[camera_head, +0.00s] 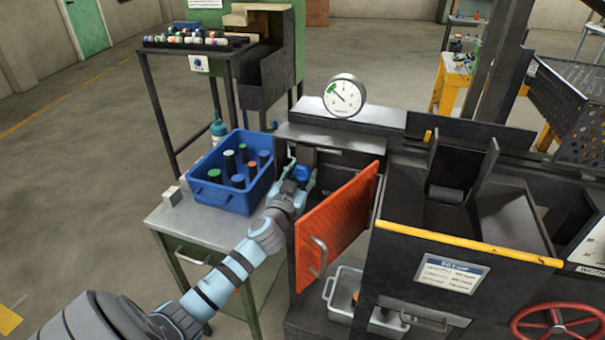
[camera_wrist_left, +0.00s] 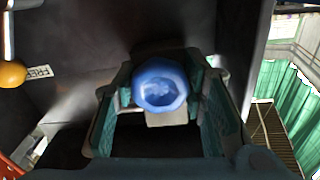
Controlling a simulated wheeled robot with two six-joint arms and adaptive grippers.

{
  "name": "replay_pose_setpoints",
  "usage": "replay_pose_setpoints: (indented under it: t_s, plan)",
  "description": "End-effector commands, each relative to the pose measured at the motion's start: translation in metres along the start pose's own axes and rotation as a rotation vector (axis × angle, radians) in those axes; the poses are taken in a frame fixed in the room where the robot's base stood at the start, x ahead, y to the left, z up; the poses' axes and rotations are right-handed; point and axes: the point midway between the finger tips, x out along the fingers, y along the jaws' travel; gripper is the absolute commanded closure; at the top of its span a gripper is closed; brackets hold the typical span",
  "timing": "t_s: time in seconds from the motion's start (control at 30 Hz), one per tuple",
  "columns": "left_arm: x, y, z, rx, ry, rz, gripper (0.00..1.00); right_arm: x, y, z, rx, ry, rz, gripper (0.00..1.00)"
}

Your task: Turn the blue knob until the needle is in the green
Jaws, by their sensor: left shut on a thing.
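The blue knob (camera_head: 301,173) is on the dark front of the furnace, to the left of the open orange door. In the left wrist view the blue knob (camera_wrist_left: 160,85) sits between the two fingers. My left gripper (camera_head: 299,181) is shut on it. The round white gauge (camera_head: 344,96) stands on top of the furnace housing. Its green patch is at the upper left of the dial. The thin dark needle seems to point to the upper left, towards the green; whether its tip is inside the green is too small to tell. My right gripper is not in view.
The orange door (camera_head: 338,222) stands open just right of my left gripper. A blue crate (camera_head: 226,203) with several billets stands on the grey table at left. A grey metal bin (camera_head: 345,284) is below the door. A red handwheel (camera_head: 558,322) is at lower right.

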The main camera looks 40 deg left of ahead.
Motion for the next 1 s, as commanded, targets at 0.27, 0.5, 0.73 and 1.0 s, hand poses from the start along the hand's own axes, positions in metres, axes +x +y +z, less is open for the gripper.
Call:
replay_pose_setpoints:
  t_s: [0.27, 0.5, 0.73, 1.0]
  plan:
    - [0.0, -0.001, 0.0, 0.117, 0.0, 0.0, 0.9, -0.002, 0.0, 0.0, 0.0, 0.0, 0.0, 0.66]
    - [0.0, -0.001, 0.0, 0.116, 0.0, -0.001, 0.41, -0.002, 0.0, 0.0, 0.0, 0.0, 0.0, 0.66]
    - [0.0, -0.001, 0.0, 0.115, 0.0, -0.001, 0.41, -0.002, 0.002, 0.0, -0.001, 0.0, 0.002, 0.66]
    - [-0.043, 0.0, 0.001, 0.118, -0.002, 0.003, 0.41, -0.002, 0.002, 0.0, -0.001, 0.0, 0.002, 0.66]
